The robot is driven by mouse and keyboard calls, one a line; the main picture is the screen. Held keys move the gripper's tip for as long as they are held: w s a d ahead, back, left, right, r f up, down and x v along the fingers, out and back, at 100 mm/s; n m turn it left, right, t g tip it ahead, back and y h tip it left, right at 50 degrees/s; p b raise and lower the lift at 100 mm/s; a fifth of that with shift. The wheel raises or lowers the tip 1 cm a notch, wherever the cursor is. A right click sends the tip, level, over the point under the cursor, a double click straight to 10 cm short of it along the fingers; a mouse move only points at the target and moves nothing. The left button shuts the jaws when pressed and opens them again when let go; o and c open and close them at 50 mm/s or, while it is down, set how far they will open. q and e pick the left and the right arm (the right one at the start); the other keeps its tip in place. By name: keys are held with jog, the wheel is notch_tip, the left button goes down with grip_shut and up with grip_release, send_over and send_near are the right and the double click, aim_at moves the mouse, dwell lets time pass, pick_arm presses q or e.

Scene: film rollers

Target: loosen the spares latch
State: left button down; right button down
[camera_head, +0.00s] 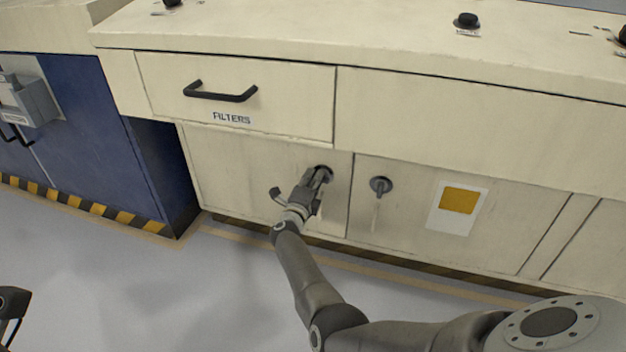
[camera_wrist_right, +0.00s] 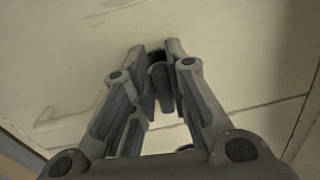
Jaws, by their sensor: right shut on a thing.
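My right gripper (camera_head: 318,178) is at the left lower cabinet door, below the drawer marked FILTERS. It is shut on a dark latch handle (camera_wrist_right: 158,76), which shows between the fingers in the right wrist view, where the gripper (camera_wrist_right: 157,62) points at the door. The fingers hide most of this latch in the head view; its round dark base (camera_head: 325,169) shows at the fingertips. I cannot read a name for this latch. A second latch (camera_head: 380,186) on the door to the right is free, its handle turned down. Part of my left gripper (camera_head: 12,302) shows at the left edge.
The FILTERS drawer (camera_head: 240,95) with its black handle (camera_head: 220,93) is closed above my right gripper. A blue cabinet (camera_head: 120,150) stands to the left. Black knobs (camera_head: 467,21) stand on the counter top. The grey floor (camera_head: 170,270) in front is clear.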

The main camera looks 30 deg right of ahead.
jog(key=c, duration=1.4)
grip_release()
jog(key=shift+c, duration=0.2)
jog(key=shift+a, duration=0.1)
